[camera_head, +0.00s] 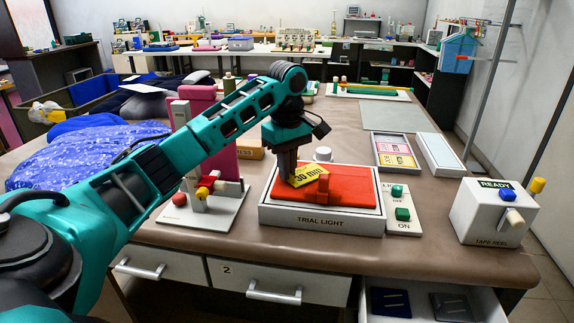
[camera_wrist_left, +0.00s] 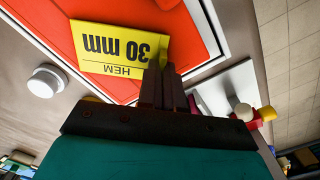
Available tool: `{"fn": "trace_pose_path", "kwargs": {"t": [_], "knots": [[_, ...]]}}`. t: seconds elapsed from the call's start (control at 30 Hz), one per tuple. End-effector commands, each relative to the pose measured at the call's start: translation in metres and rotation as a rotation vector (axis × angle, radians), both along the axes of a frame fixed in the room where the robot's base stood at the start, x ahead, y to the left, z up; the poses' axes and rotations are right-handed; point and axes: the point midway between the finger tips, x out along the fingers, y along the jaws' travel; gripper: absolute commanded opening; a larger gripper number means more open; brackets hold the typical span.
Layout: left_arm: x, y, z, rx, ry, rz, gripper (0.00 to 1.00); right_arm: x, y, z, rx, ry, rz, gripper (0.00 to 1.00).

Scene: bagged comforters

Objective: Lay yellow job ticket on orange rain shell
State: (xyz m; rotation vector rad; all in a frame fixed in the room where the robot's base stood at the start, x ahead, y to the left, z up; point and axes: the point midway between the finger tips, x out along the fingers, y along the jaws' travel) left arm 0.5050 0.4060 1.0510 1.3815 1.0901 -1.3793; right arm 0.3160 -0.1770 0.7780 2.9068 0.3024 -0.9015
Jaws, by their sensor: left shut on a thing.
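The yellow job ticket (camera_head: 309,175), printed "30 mm", is pinched at one edge in my left gripper (camera_head: 287,172), which points down. In the left wrist view the ticket (camera_wrist_left: 115,48) reads "HEM 30 mm" and lies across the orange surface from the fingertips (camera_wrist_left: 165,75). The orange rain shell (camera_head: 352,192) is spread flat on the white box marked "TRIAL LIGHT" (camera_head: 320,222). The ticket is tilted over the shell, with a dark shadow beside it; I cannot tell whether its lower edge touches. My right gripper is not in view.
A white switch plate with green buttons (camera_head: 402,214) adjoins the box on the right, then the tape reel (camera_head: 482,222). A pink press-like stand (camera_head: 205,150) is on the left. A tray of coloured cards (camera_head: 394,137) lies behind. Blue bagged comforters (camera_head: 75,160) lie far left.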

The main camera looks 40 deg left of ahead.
Motion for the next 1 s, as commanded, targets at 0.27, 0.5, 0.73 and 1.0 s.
{"fn": "trace_pose_path", "kwargs": {"t": [0.27, 0.5, 0.73, 1.0], "knots": [[0.0001, -0.0002, -0.0036, 0.000, 0.000, -0.001, 0.08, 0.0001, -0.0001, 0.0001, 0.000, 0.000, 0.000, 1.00], [0.0001, -0.0002, -0.0035, 0.000, 0.000, -0.001, 0.31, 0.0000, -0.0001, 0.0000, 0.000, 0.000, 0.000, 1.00], [0.0001, -0.0002, -0.0035, 0.000, 0.000, 0.000, 0.37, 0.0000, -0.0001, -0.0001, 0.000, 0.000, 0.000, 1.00], [0.0001, -0.0002, -0.0034, 0.000, 0.000, 0.000, 0.63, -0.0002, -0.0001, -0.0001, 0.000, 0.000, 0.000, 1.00]]}}
